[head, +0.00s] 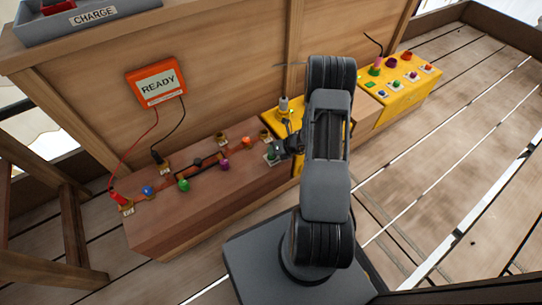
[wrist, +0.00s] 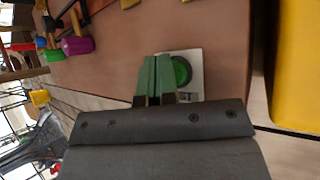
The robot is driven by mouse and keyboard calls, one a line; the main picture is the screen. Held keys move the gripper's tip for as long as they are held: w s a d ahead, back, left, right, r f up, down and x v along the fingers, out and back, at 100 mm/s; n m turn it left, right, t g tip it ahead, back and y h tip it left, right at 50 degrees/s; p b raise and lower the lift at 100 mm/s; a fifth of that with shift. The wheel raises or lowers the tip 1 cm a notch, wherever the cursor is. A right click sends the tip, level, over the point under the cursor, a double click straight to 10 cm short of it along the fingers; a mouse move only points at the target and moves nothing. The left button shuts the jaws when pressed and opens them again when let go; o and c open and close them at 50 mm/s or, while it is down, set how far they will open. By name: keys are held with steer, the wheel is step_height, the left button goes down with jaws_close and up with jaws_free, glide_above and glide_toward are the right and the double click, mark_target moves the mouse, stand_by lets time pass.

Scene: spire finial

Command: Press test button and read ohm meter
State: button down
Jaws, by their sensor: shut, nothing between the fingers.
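The ohm meter is an orange box (head: 157,83) on the wooden back wall, with a display that reads "READY". A red lead (head: 119,200) and a black lead (head: 157,155) run from it to the bench top. A green button (head: 270,154) on a pale plate sits at the bench's right end; in the wrist view the green button (wrist: 182,71) shows just right of my fingertips. My gripper (head: 279,147) is shut and empty, its green fingers (wrist: 158,74) over the plate's left part. I cannot tell whether they touch the button.
The wooden bench (head: 190,228) carries several coloured knobs and brass terminals. A yellow box (head: 275,118) stands close behind my gripper. A yellow panel (head: 421,84) with several buttons stands farther right. A grey "CHARGE" tray (head: 90,24) is at upper left. Plank floor is open at right.

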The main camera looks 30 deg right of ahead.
steer(key=shift+f, duration=0.2)
steer(key=shift+r, duration=0.2)
steer(key=shift+r+p, duration=0.7)
stand_by(0.3)
step_height(320, 180, up, 5)
steer(key=p, duration=0.4)
stand_by(0.9)
